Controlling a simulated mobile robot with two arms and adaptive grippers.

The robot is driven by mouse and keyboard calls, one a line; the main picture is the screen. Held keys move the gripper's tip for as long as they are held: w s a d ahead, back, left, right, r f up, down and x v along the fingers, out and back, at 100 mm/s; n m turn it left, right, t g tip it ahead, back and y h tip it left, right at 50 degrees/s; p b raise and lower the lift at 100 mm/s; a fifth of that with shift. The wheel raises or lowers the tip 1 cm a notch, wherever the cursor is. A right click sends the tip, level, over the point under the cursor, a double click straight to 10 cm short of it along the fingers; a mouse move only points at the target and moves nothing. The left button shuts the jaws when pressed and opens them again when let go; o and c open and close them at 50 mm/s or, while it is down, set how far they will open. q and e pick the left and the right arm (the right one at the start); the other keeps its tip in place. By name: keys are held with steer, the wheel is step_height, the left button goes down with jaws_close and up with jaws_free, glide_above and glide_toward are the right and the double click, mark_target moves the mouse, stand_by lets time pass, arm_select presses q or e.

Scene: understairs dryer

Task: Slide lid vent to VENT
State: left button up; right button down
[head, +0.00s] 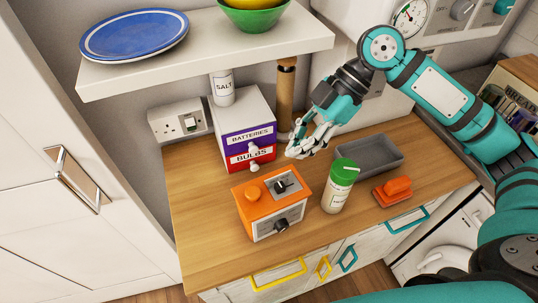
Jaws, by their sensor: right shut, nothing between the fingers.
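A jar (336,197) with a green lid (344,171) and a pale labelled body stands upright on the wooden counter. Its lid has a raised part, but no VENT mark can be read at this size. My right gripper (297,151) is shut and empty. My left gripper is out of view.
An orange-topped box with knobs (270,203) stands left of the jar. A grey tray (368,153) and an orange item (393,191) are to its right. The BATTERIES and BULBS drawer box (240,115) stands behind. A shelf (215,50) overhangs.

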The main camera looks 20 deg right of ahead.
steer(key=p, duration=0.2)
glide_above(278, 185)
steer(key=f, duration=0.4)
steer(key=shift+s+f, duration=0.25)
steer(key=shift+f, duration=0.1)
steer(key=shift+x, duration=1.15)
steer(key=shift+w+a+f, duration=0.15)
steer(key=shift+a+f, duration=0.05)
steer(key=shift+f, duration=0.25)
steer(key=shift+d, duration=0.15)
steer(key=d, duration=0.3)
steer(key=shift+w+d+p, duration=0.2)
steer(key=shift+d+p, duration=0.05)
steer(key=shift+p, duration=0.05)
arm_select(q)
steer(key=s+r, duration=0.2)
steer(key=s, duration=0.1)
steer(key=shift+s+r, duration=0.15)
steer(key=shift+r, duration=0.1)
arm_select(e)
steer(key=shift+a, duration=0.1)
steer(key=shift+r, duration=0.1)
